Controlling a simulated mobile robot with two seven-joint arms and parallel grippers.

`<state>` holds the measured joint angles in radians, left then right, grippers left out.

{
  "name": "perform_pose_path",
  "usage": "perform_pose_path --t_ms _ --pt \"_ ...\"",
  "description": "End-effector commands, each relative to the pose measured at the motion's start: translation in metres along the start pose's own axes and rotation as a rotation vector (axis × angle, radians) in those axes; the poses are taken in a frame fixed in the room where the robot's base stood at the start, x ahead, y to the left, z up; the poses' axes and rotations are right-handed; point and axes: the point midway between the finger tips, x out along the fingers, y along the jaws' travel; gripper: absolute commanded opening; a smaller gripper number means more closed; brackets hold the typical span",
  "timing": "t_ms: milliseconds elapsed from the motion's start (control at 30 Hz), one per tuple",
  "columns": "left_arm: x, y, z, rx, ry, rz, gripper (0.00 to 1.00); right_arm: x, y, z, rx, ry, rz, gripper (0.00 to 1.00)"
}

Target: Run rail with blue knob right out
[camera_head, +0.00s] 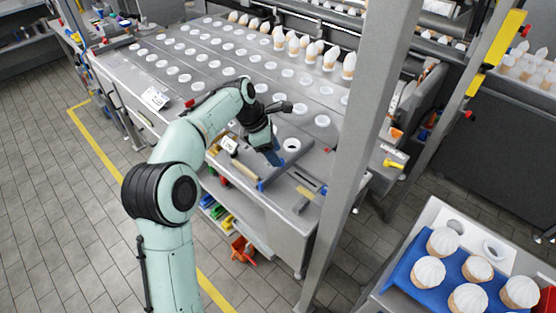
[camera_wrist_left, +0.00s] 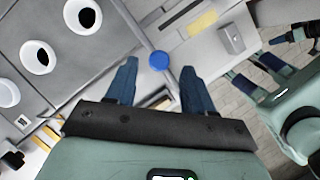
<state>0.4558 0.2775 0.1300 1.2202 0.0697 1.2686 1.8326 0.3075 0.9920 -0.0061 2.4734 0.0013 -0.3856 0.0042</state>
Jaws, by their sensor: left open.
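The round blue knob (camera_wrist_left: 158,61) shows in the left wrist view, between the tips of my left gripper (camera_wrist_left: 159,72) and slightly beyond them. The fingers are apart and not touching it. Its rail is largely hidden or hard to make out. In the head view, my left gripper (camera_head: 271,157) is over the front right part of the steel machine, pointing down. A small blue spot (camera_head: 261,186) at the front edge below it looks like the knob. My right gripper (camera_wrist_left: 258,76) appears at the right of the left wrist view, its fingers apart and empty.
The steel machine top (camera_head: 215,60) has rows of white-rimmed holes. A grey post (camera_head: 362,130) stands to the right of my left arm. Tiled floor lies open at left.

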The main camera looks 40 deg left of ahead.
Motion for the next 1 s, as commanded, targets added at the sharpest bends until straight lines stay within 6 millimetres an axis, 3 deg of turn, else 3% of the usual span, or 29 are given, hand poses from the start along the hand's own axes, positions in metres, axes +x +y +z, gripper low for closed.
perform_pose_path --t_ms 200,567,733,900,1000 --pt "0.026 0.0 0.0 0.0 0.0 -0.001 0.53 0.005 0.002 0.002 0.001 -0.002 0.001 0.54" --pt "0.03 0.0 0.0 0.0 -0.001 0.001 0.53 0.005 0.002 0.002 0.001 -0.002 0.001 0.54" --pt "0.03 0.0 0.0 0.0 0.0 0.001 0.01 0.005 0.002 0.002 0.001 -0.002 0.001 0.54" --pt "0.03 -0.001 0.002 0.001 -0.001 0.001 0.0 0.005 0.002 0.002 0.001 -0.002 0.001 0.54" --pt "0.034 -0.012 0.012 0.004 0.0 -0.002 0.0 0.005 0.002 0.001 0.001 -0.002 0.001 0.54"
